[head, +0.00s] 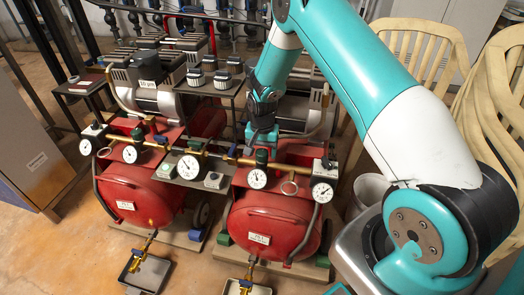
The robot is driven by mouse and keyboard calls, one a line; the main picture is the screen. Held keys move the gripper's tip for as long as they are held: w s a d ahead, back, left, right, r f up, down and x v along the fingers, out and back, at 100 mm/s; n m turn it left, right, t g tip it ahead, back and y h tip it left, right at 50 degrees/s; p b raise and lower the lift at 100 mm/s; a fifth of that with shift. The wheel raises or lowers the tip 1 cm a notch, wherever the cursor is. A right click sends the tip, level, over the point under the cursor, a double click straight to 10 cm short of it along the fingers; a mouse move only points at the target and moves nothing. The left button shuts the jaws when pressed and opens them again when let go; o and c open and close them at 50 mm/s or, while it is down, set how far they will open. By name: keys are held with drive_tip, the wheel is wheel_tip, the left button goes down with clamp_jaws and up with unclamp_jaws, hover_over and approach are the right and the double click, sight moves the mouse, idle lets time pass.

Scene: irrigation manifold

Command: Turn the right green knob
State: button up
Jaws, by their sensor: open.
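The right green knob (261,157) is small and dark green. It sits on the brass fittings on top of the right red tank, just above a round white gauge (257,179). My gripper (262,137) points down directly above this knob, with its jaws open. The fingertips are very close to the knob and partly hide it. I cannot tell whether they touch it or straddle it. A second green knob (138,134) stands on the left red tank, far from my gripper.
Blue handles (232,151) and a brass pipe (215,151) lie left of the right knob. A gauge (322,192) and grey box (326,166) stand to its right. Black shelf-mounted parts (222,79) rise behind. Cream chairs (420,45) stand at the right.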

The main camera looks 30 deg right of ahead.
sight(262, 150)
wheel_tip(262, 150, up, 17)
drive_tip(key=p, duration=0.2)
idle(0.5)
drive_tip(key=s+a+r+n+y, duration=0.2)
drive_tip(key=s+a+r+n, duration=0.6)
drive_tip(key=s+a+r, duration=0.45)
drive_tip(key=s+a+r+n+y, duration=0.1)
drive_tip(key=s+a+r+n, duration=0.2)
drive_tip(key=s, duration=0.5)
drive_tip(key=s+a+r+n+y, duration=0.1)
drive_tip(key=s+a+n, duration=0.25)
drive_tip(key=s, duration=0.55)
wheel_tip(262, 150, up, 16)
drive_tip(key=p, duration=1.6)
drive_tip(key=shift+s+n, duration=0.2)
drive_tip(key=shift+n, duration=0.25)
drive_tip(key=shift+c, duration=0.5)
